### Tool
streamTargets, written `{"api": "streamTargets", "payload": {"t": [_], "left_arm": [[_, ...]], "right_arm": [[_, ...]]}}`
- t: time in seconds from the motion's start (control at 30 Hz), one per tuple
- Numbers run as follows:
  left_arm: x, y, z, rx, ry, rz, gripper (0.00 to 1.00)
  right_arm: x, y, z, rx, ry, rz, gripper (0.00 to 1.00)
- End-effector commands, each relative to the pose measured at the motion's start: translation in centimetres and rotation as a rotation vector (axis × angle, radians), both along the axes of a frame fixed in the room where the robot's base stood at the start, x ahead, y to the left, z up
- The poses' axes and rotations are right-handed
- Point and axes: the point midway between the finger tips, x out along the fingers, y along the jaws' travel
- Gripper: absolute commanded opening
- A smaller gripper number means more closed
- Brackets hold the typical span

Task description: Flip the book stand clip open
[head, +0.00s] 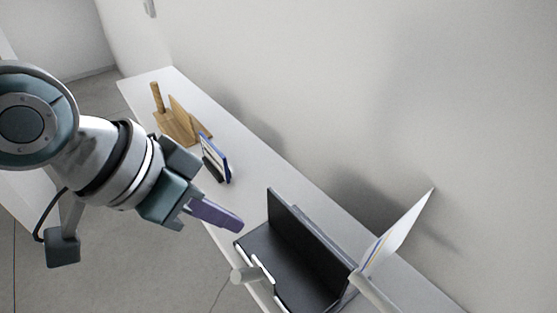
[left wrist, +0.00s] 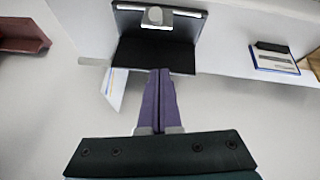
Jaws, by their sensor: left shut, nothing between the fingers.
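The book stand is black, with a flat base (head: 290,265) and an upright back panel (head: 310,235), on the white shelf. A light knob-like part (head: 245,274) and thin white bars, which look like the clip, sit along its front edge. They also show at the top of the left wrist view (left wrist: 157,15). Another pale rod (head: 373,292) is at the right end. I cannot tell the clip's exact position. My left gripper (head: 239,226) has purple fingers, shut and empty. Its tips are left of the stand, apart from the clip. My right gripper is not seen.
A white-and-blue upright panel (head: 398,232) stands right of the stand. A small blue-edged book in a black holder (head: 215,158) and a wooden board set (head: 178,122) stand farther along the shelf (head: 255,172). The wall is behind; open floor lies in front.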

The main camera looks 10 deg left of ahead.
Motion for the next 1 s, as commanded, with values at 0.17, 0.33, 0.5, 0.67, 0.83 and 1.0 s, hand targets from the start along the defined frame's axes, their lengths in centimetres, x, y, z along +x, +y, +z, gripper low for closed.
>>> {"api": "streamTargets", "payload": {"t": [0.17,0.33,0.5,0.67,0.83,1.0], "left_arm": [[1.4,-1.4,-3.2,-0.003,0.003,0.002,0.00],[2.6,-2.5,-5.9,-0.001,0.002,0.002,0.00],[1.1,-1.9,-7.5,0.002,0.005,0.000,0.00],[0.3,-1.5,-8.6,0.000,0.001,0.001,0.00],[0.0,-1.4,-8.9,0.000,-0.001,0.001,0.00],[0.0,-1.4,-8.9,0.000,-0.001,0.001,0.00]], "right_arm": [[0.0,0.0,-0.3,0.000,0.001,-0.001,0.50],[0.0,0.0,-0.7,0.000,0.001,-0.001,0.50],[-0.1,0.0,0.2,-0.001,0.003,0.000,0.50],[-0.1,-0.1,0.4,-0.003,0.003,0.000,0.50],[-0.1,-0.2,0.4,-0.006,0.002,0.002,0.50],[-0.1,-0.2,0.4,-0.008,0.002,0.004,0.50]]}}
